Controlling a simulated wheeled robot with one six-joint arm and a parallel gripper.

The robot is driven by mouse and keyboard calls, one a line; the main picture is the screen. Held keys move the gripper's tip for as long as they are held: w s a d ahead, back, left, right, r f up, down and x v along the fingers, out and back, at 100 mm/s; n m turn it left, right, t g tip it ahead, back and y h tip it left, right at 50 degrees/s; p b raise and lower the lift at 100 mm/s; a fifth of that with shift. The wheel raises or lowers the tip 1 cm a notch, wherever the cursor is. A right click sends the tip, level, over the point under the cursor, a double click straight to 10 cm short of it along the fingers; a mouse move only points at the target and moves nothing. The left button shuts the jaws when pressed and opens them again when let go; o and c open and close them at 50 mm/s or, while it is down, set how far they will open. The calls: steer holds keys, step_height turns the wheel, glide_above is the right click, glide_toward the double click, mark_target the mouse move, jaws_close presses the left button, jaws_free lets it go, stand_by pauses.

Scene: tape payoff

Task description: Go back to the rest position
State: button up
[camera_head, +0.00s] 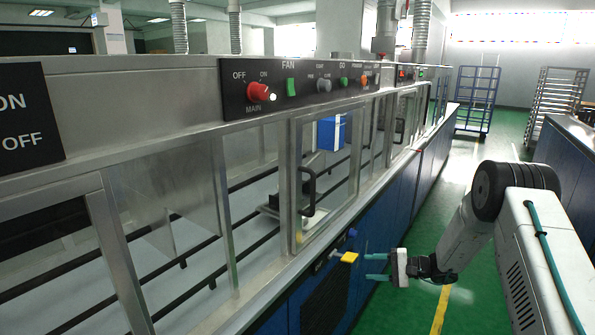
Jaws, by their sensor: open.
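My gripper (376,267) is open and empty at the lower right of the head view. Its two teal fingers point left toward the blue front of the bench and look apart from it. My arm reaches in from the right edge, bent down to the gripper. A control panel (300,85) with a red knob (259,92) and a green switch (291,87) runs along the top of the enclosure. A glass door (325,170) with a black handle (308,190) looks closed.
The metal and glass enclosure with its blue bench front (400,205) fills the left and middle. A green floor aisle (400,312) with a yellow line runs beside it. A blue cart (477,100) and a metal rack (553,98) stand far back.

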steer(key=s+a+r+n+g+h, duration=0.2)
steer(key=s+r+g+h, duration=0.15)
steer(key=s+r, duration=0.7)
steer(key=s+a+r+n+g+h, duration=0.1)
steer(key=s+r+n+g+h, duration=0.15)
steer(key=s+r+g, duration=0.75)
steer(key=s+d+r+n+t+h, duration=0.1)
steer(key=s+r+t+h, duration=0.2)
steer(key=s, duration=0.6)
steer(key=s+d+r+n+t+h, duration=0.1)
steer(key=s+r+t+h, duration=0.2)
steer(key=s, duration=0.6)
steer(key=s+d+r+n+t+h, duration=0.1)
steer(key=s+r+t, duration=0.3)
steer(key=s, duration=0.6)
steer(key=shift+d+r+h, duration=0.25)
steer(key=shift+r+h, duration=0.05)
steer(key=shift+h, duration=0.6)
steer(key=shift+s+n, duration=0.1)
steer(key=shift+n, duration=0.15)
